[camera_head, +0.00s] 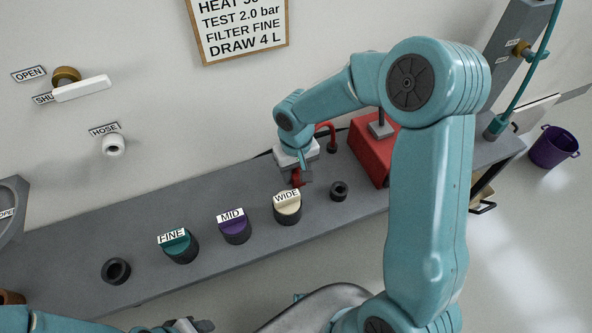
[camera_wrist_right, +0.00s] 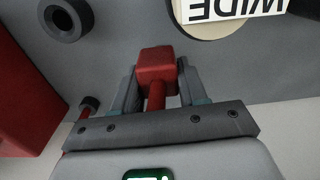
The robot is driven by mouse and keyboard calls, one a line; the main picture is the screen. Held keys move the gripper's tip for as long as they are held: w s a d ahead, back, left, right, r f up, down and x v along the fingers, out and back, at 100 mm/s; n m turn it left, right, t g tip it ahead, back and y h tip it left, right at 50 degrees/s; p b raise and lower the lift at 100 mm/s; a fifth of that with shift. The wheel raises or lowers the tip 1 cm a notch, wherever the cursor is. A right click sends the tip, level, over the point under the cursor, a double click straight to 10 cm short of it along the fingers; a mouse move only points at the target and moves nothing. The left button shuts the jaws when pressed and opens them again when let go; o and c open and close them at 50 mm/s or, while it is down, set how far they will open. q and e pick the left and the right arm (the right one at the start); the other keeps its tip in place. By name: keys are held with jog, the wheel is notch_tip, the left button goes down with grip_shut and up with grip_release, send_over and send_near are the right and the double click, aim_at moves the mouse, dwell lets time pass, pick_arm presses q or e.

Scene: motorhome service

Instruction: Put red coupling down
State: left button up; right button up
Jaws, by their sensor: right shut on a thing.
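My right gripper (camera_head: 301,176) is shut on the red coupling (camera_head: 296,178), above the grey bench behind the WIDE cup. In the right wrist view the red coupling (camera_wrist_right: 157,66) shows as a squarish red head on a thinner red stem between the two fingers (camera_wrist_right: 155,90). The bench surface (camera_wrist_right: 120,50) shows beyond it. I cannot tell whether the coupling touches the bench. My left gripper (camera_head: 185,325) shows only in part at the bottom edge; its jaws are unclear.
The FINE (camera_head: 180,247), MID (camera_head: 235,227) and WIDE (camera_head: 287,208) cups stand in a row. A black ring (camera_head: 339,191) lies right of WIDE, another (camera_head: 116,271) left of FINE. A red box (camera_head: 373,155) with a bent red pipe (camera_head: 331,132) stands at the right.

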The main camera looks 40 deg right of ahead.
jog(key=o, duration=1.2)
jog(key=shift+w+f, duration=0.15)
jog(key=shift+f, duration=0.05)
jog(key=shift+r, duration=0.1)
notch_tip(320, 180, up, 11)
jog(key=shift+r+p, duration=0.2)
jog(key=shift+p, duration=0.2)
jog(key=shift+r, duration=0.45)
jog(key=shift+s+f, duration=0.1)
jog(key=shift+s, duration=0.1)
